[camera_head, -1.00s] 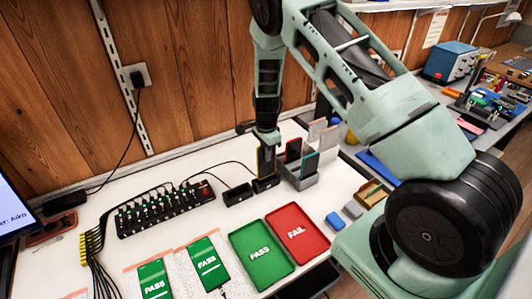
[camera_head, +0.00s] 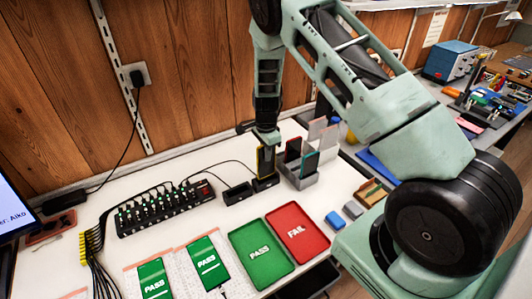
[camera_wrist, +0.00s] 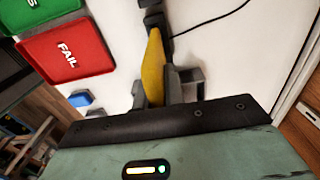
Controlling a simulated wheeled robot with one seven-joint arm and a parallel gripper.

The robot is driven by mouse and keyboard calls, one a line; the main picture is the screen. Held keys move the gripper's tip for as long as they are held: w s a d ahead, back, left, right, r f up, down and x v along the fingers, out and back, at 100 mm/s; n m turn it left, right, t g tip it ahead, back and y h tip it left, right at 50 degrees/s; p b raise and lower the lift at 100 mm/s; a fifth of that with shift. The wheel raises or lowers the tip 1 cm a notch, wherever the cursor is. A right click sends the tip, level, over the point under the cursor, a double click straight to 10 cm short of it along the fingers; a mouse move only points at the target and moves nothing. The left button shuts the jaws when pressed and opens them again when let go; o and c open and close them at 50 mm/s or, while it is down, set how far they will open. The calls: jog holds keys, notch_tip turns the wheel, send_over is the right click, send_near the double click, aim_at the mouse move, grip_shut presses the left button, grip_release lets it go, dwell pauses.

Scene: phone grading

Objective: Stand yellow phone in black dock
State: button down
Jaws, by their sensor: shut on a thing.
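The yellow phone (camera_head: 262,160) is upright in my gripper (camera_head: 267,150), and its lower end is at the black dock (camera_head: 265,182). In the wrist view the yellow phone (camera_wrist: 153,65) shows edge-on between the fingers of my gripper (camera_wrist: 172,90), with its far end by the dark dock (camera_wrist: 152,14). My gripper is shut on the phone. I cannot tell whether the phone is fully seated in the dock. A second black dock (camera_head: 237,193) stands empty just to the left.
A grey rack (camera_head: 301,172) with several phones stands close to the right of my gripper. A green PASS tray (camera_head: 275,265) and a red FAIL tray (camera_head: 315,248) lie in front. A black multi-port hub (camera_head: 165,208) with cables is at the left.

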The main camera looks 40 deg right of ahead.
jog(key=shift+f, duration=0.1)
jog(key=shift+f+b, duration=0.45)
jog(key=shift+f, duration=0.05)
jog(key=shift+f, duration=0.2)
dwell(0.4)
jog(key=shift+f+b, duration=0.45)
jog(key=shift+f, duration=0.05)
jog(key=shift+f, duration=0.1)
jog(key=shift+f+b, duration=0.45)
jog(key=shift+f, duration=0.1)
dwell(0.3)
jog(key=c, duration=1.4)
grip_release()
